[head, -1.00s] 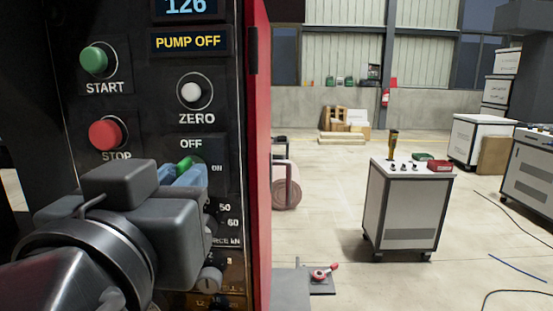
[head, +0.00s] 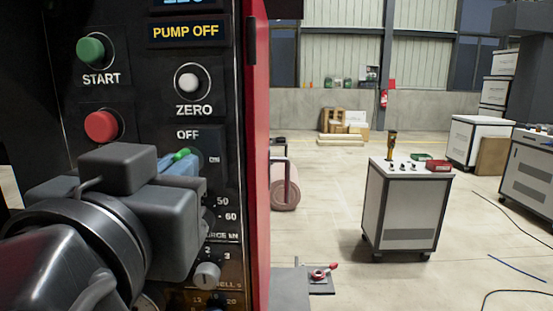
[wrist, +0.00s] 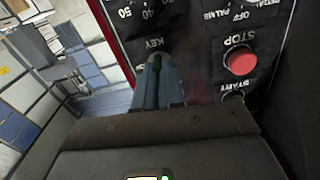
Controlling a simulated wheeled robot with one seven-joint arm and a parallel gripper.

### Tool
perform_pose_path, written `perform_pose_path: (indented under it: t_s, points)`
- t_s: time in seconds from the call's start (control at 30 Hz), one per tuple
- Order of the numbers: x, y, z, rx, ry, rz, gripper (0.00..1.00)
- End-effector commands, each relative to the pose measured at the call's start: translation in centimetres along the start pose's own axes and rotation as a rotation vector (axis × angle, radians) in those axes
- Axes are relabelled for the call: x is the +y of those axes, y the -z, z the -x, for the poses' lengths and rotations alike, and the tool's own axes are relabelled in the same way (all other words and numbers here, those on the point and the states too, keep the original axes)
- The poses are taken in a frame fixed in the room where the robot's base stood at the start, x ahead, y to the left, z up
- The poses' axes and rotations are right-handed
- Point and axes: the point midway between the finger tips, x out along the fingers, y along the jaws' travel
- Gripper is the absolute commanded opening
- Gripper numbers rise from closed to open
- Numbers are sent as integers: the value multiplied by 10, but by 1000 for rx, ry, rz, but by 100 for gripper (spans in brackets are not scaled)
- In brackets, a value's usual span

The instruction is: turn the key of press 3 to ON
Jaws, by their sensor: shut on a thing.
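The press panel (head: 135,35) fills the left of the head view. Its key switch has a green key (head: 181,154) between the OFF label, just above it, and the ON label to its right. My gripper (head: 178,163) is shut on the key with its blue fingers, and its dark body hides the lower part of the switch. I cannot tell exactly which mark the key points at. No press number shows.
A red stop button (head: 101,125), a green start button (head: 90,49) and a white zero button (head: 187,82) sit close to my gripper. Below is a selector knob (head: 207,275). The red panel edge (head: 257,160) is at the right. A white cart (head: 405,205) stands on open floor beyond.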

Motion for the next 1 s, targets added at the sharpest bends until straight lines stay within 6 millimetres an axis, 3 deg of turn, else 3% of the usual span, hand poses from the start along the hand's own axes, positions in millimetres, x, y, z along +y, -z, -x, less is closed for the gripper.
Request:
perform_pose_path:
  t_s: [1.0]
  points:
    - [0,-2,0,1,1,-314,0]
